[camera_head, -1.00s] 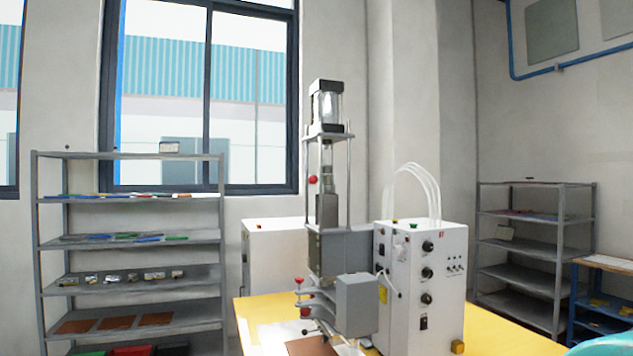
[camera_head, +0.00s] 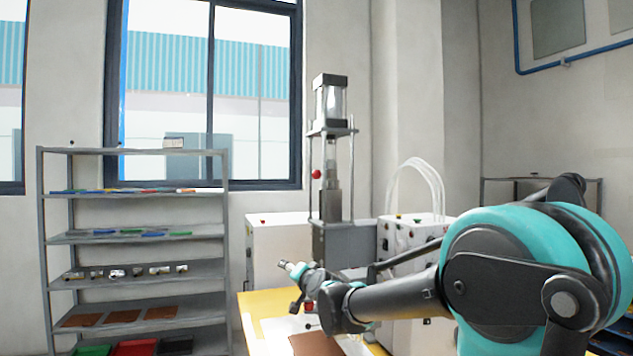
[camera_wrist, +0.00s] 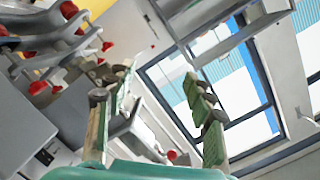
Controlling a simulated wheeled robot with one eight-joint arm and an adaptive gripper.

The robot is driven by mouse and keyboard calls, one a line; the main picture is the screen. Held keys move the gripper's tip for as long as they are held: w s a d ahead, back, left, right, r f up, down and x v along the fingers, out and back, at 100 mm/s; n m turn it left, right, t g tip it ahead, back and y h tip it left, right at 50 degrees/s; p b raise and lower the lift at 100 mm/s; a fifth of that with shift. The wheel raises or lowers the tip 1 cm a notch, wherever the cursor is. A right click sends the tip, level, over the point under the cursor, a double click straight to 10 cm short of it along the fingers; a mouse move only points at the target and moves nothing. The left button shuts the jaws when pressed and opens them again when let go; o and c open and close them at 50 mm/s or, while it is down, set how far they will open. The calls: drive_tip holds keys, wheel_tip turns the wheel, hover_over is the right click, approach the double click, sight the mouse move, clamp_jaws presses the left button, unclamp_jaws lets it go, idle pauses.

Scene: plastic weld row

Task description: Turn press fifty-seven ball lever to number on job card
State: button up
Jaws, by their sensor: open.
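The press (camera_head: 331,190) stands on the yellow table behind my arm, with a red ball (camera_head: 316,174) on its left side. My forearm hides much of its lower part and its white control box (camera_head: 401,232). My gripper (camera_wrist: 157,95) is open, with nothing between its two green-padded fingers. In the wrist view, grey press parts with several red knobs (camera_wrist: 69,10) lie at the upper left, apart from the fingers. I cannot tell which red knob is the ball lever. No number on a job card is readable.
The yellow table (camera_head: 256,303) carries a white sheet (camera_head: 270,332) and a brown sheet (camera_head: 315,345). A grey shelf rack (camera_head: 140,237) with small parts stands at the left. A second white box (camera_head: 277,240) is behind the table.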

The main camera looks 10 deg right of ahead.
sight(314, 176)
drive_tip(key=w+a+r+m+h, duration=0.1)
drive_tip(key=w+r+m+h, duration=0.4)
drive_tip(key=r+m+h, duration=0.65)
drive_tip(key=w+r+m+h, duration=0.6)
drive_tip(key=r+m+h, duration=0.1)
drive_tip(key=r+m, duration=0.8)
drive_tip(key=shift+m, duration=0.25)
drive_tip(key=x, duration=1.7)
drive_tip(key=shift+f, duration=0.35)
clamp_jaws()
